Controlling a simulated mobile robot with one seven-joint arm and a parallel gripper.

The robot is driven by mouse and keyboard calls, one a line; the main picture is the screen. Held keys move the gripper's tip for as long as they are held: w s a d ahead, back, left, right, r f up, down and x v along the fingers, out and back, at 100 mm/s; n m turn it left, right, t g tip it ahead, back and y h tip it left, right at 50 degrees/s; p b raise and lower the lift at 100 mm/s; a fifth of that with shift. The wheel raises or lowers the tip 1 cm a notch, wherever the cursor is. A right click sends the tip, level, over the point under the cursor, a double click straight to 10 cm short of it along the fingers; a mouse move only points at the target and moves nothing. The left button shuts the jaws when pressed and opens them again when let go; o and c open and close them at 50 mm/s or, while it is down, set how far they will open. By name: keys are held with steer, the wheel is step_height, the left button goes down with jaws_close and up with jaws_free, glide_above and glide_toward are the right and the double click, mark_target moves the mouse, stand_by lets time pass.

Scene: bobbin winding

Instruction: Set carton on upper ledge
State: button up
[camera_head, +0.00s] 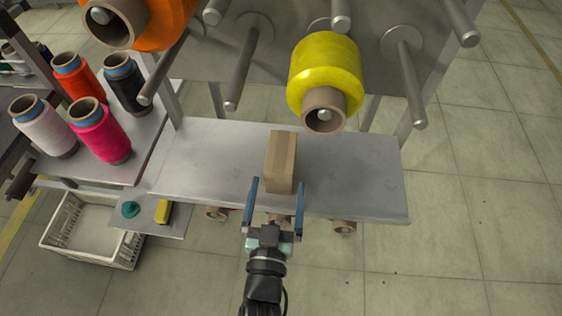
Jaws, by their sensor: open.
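A small brown carton (281,160) stands on the grey metal ledge (355,175), a little right of the ledge's left half. My gripper (275,188) is open, with its two blue fingers spread apart at the front edge of the ledge. The fingertips reach to either side of the carton's near end. The carton's near face shows between them, and I cannot tell whether either finger touches it. The underside of the carton is hidden.
Pegs stick out above the ledge, one holding a yellow bobbin (325,75), another an orange one (150,22). Several thread cones, including a pink one (100,130), stand on a left table. A white crate (92,232) is below. Bobbin ends show under the ledge (343,228).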

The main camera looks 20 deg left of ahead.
mark_target(281, 156)
steer(key=shift+x, duration=4.35)
steer(key=shift+a+f, duration=0.1)
steer(key=shift+f, duration=0.1)
steer(key=c, duration=1.4)
steer(key=shift+r, duration=0.1)
jaws_close()
steer(key=shift+r+p, duration=0.1)
steer(key=shift+p, duration=0.2)
